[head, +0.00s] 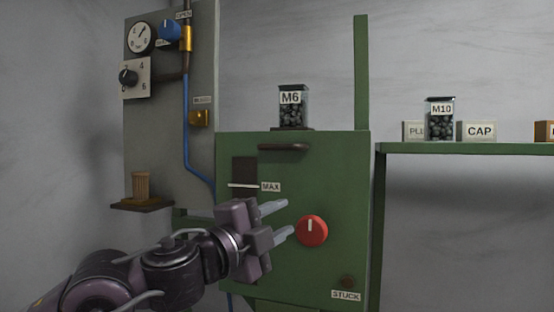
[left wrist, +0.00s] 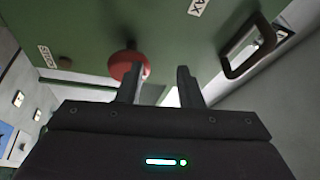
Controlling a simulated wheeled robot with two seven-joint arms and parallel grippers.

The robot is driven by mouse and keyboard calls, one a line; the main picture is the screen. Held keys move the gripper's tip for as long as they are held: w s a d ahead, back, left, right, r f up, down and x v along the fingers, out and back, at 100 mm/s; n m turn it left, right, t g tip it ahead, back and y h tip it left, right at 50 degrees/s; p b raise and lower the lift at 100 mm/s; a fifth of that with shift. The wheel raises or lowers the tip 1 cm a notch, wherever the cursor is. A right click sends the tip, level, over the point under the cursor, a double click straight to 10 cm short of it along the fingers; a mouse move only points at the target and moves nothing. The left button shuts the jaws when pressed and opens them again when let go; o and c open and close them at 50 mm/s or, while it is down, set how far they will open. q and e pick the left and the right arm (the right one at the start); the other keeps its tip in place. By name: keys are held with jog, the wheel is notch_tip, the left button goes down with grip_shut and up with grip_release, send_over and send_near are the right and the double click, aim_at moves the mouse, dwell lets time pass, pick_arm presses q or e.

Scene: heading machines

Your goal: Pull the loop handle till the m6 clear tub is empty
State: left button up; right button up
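The M6 clear tub (head: 292,110) stands on top of the green machine (head: 300,270) and is filled with dark round pieces. A dark loop handle (head: 284,147) is on the machine's front face, below the tub. It also shows in the left wrist view (left wrist: 236,70), at upper right. My left gripper (head: 282,221) is open and empty in front of the machine, below the handle and left of the red knob (head: 312,231). The knob also shows in the left wrist view (left wrist: 127,66), just beyond a finger. My right gripper is out of view.
A dark slot with a white line and a MAX label (head: 271,187) is left of the knob. A STUCK label (head: 346,295) is low right. A green shelf (head: 460,148) on the right bears the M10 tub (head: 440,119) and a CAP box (head: 477,131). A gauge panel (head: 150,110) stands left.

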aim_at(276, 148)
pick_arm(q)
jog(key=s+a+r+m, duration=0.1)
jog(key=a+r+m, duration=0.3)
jog(key=r, duration=0.7)
jog(key=shift+n, duration=0.6)
jog(key=p+x, duration=0.4)
jog(key=x, duration=0.2)
jog(key=shift+w+a+r, duration=0.1)
jog(key=shift+w, duration=0.05)
jog(key=shift+w+d, duration=0.35)
jog(key=shift+w, duration=0.05)
grip_shut()
